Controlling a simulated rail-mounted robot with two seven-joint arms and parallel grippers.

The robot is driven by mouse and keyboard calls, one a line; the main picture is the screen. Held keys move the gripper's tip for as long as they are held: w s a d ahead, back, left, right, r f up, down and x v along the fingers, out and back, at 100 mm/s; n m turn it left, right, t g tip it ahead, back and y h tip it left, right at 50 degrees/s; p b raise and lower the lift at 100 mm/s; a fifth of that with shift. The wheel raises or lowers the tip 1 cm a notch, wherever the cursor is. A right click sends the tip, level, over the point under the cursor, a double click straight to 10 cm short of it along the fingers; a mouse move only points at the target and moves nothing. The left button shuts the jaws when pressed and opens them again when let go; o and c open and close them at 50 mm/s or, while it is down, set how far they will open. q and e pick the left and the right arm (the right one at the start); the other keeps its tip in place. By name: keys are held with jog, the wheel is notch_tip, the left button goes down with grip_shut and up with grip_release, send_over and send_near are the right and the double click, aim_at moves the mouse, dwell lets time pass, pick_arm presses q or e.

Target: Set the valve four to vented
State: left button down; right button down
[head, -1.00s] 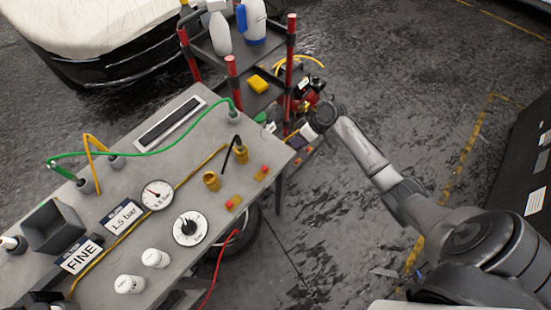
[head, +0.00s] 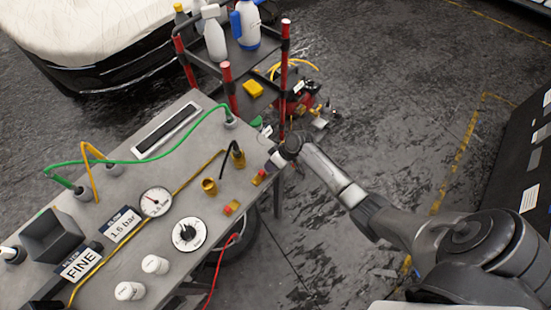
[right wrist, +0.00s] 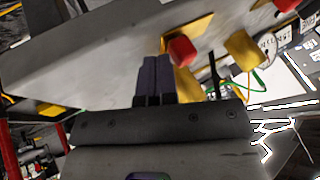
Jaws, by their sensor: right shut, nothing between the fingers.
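Two small red knobs on yellow plates stand at the right end of the grey bench (head: 160,172): a nearer one (head: 231,208) and a farther one (head: 258,178). I cannot read which is valve four. My right gripper (head: 271,160) is at the bench's right edge, close to the farther knob. In the right wrist view my right gripper (right wrist: 155,72) has its dark fingers together and empty. A red knob (right wrist: 182,51) on a yellow plate is just beside the fingertips, and another red knob (right wrist: 287,5) is at the top right. My left gripper is not seen.
Brass cylinders (head: 209,186) stand behind the knobs, one with a black hose or lever (head: 228,155). A gauge (head: 155,202), a dial (head: 189,234) and white caps (head: 155,264) share the bench. A red-post cart (head: 229,88) stands beyond.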

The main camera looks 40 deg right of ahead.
aim_at(263, 173)
jog(key=shift+a, duration=0.25)
jog(key=shift+a+r, duration=0.1)
jog(key=shift+a, duration=0.15)
jog(key=shift+s+a+r+p, duration=0.1)
jog(key=shift+s+a+p, duration=0.05)
jog(key=shift+a+p, duration=0.9)
jog(key=shift+a, duration=0.5)
jog(key=shift+b, duration=0.3)
jog(key=shift+d+f, duration=0.1)
jog(key=shift+f, duration=0.1)
jog(key=shift+d, duration=0.25)
jog(key=d, duration=0.2)
jog(key=d+b, duration=0.1)
jog(key=d, duration=0.1)
jog(key=shift+r, duration=0.3)
jog(key=v, duration=0.9)
jog(key=shift+r, duration=0.15)
